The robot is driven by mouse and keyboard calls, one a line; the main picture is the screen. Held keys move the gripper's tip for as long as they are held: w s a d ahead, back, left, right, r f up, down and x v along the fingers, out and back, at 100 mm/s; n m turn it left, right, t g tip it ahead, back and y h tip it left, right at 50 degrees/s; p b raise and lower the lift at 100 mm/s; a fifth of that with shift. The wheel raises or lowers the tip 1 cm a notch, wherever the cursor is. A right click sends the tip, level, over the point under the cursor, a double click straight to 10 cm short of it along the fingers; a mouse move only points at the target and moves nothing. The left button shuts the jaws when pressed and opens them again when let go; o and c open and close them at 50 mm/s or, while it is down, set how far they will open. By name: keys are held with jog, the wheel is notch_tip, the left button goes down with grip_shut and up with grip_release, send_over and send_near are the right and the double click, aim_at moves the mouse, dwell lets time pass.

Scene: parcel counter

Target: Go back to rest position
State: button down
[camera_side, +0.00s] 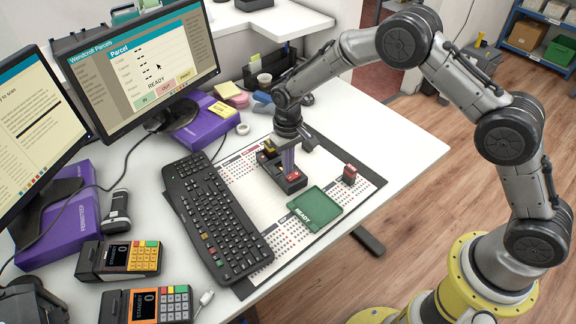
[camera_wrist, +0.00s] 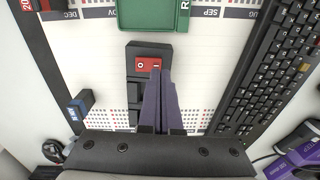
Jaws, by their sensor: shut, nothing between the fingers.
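My gripper (camera_side: 290,168) points down over the calendar mat, with its purple fingers together and empty. Its tips are at or just above a black switch box (camera_side: 292,187); I cannot tell if they touch it. In the wrist view my gripper (camera_wrist: 161,74) has its fingertips beside the red rocker switch (camera_wrist: 142,65), which is marked O and I. The fingers and the wrist hide part of the box (camera_wrist: 150,48). No rest position is marked in view.
A green READY tray (camera_side: 325,197) and a small red-and-black item (camera_side: 350,175) lie on the mat (camera_side: 253,172). A keyboard (camera_side: 215,220) lies left of the box. Monitors, purple boxes and card terminals (camera_side: 118,260) crowd the left. The counter's right edge is near.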

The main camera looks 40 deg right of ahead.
notch_tip(320, 180, up, 6)
dwell(4.0)
dwell(0.5)
jog(key=s+d+r+t, duration=0.2)
jog(key=s+r, duration=0.5)
jog(key=s, duration=0.4)
jog(key=s+d+r+t, duration=0.1)
jog(key=s+d+r, duration=0.4)
jog(key=s, duration=0.6)
jog(key=s+d+r+t, duration=0.2)
jog(key=s+d+r, duration=0.2)
jog(key=s+r, duration=0.4)
jog(key=s, duration=0.3)
jog(key=shift+s+r+t, duration=0.3)
jog(key=shift+s+r, duration=0.05)
jog(key=shift+r, duration=0.05)
